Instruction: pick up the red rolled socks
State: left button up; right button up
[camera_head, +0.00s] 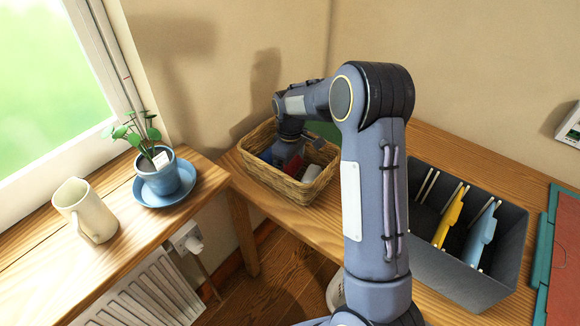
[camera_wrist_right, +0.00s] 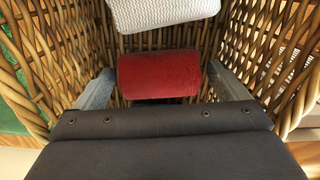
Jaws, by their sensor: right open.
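The red rolled socks (camera_wrist_right: 158,75) lie in the wicker basket (camera_head: 318,190). They show in the right wrist view as a dark red roll between my two fingers. In the head view only a small red patch (camera_head: 293,165) shows beside the gripper. My right gripper (camera_wrist_right: 160,70) is open and reaches down into the basket, one finger on each side of the roll, with gaps to both. In the head view my right gripper (camera_head: 289,148) is partly hidden by the basket and arm. My left gripper is not in view.
A white textured roll (camera_wrist_right: 165,12) lies close beside the red socks. Basket walls stand close around the gripper. A grey bin (camera_head: 462,278) with dividers stands right of my arm. A potted plant (camera_head: 158,178) and a cream mug (camera_head: 88,212) stand on the left ledge.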

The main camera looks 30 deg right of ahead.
jog(key=shift+c, duration=0.2)
jog(key=c, duration=1)
jog(key=shift+r, duration=0.1)
